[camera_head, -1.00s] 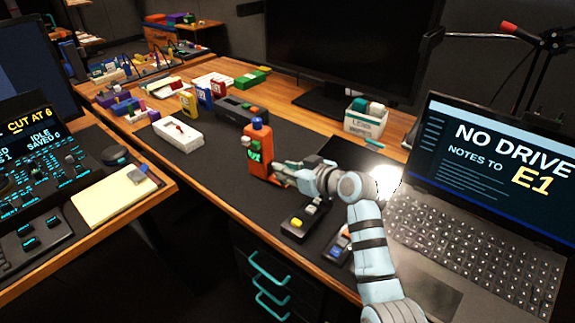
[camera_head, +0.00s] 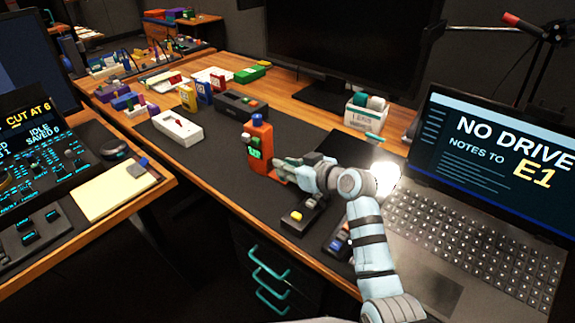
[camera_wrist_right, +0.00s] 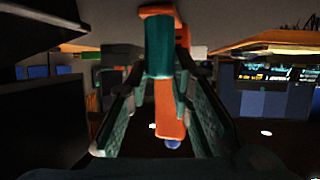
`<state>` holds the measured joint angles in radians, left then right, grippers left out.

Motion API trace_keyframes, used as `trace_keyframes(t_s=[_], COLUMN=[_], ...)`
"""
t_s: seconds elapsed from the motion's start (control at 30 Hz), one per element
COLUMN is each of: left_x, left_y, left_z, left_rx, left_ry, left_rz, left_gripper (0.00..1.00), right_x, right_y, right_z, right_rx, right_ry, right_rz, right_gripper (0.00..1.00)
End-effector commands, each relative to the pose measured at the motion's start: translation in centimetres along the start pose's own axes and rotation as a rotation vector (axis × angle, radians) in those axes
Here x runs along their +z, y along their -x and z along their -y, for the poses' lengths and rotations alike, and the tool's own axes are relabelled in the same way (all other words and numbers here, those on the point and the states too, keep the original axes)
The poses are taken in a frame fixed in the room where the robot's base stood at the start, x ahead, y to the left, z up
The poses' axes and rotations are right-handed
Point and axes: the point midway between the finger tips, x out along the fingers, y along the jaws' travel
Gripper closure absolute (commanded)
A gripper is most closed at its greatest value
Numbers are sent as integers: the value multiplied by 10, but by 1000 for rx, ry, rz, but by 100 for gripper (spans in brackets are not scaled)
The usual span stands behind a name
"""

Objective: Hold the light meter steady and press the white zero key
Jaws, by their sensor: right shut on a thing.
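The orange hand-held device, which I take for the light meter (camera_head: 262,139), stands upright on the dark desk mat, with a green-lit display on its front. My left gripper is not in view.
A small dark box with a yellow key (camera_head: 296,215) lies in front of the meter. A white box (camera_head: 178,131) and a dark box with buttons (camera_head: 240,105) stand behind it. A laptop (camera_head: 470,215) is at the right.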

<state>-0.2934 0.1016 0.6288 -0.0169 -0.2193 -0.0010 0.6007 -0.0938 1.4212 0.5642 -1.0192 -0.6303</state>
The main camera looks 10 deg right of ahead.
Motion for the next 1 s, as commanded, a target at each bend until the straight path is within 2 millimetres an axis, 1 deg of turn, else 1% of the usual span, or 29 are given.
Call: trace_keyframes(t_s=[0.33, 0.37, 0.5, 0.6, 1.0], left_x=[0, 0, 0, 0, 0], left_y=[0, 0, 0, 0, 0], left_z=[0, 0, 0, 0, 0], left_rx=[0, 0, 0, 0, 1], left_ry=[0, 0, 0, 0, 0], left_rz=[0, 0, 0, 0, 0], left_gripper=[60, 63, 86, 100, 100], right_x=[1, 1, 1, 1, 2], right_y=[0, 0, 0, 0, 0], right_z=[0, 0, 0, 0, 0], right_rx=[-1, -1, -1, -1, -1], right_ry=[0, 0, 0, 0, 0], right_rz=[4, 4, 4, 4, 4], right_gripper=[100, 100, 100, 100, 100])
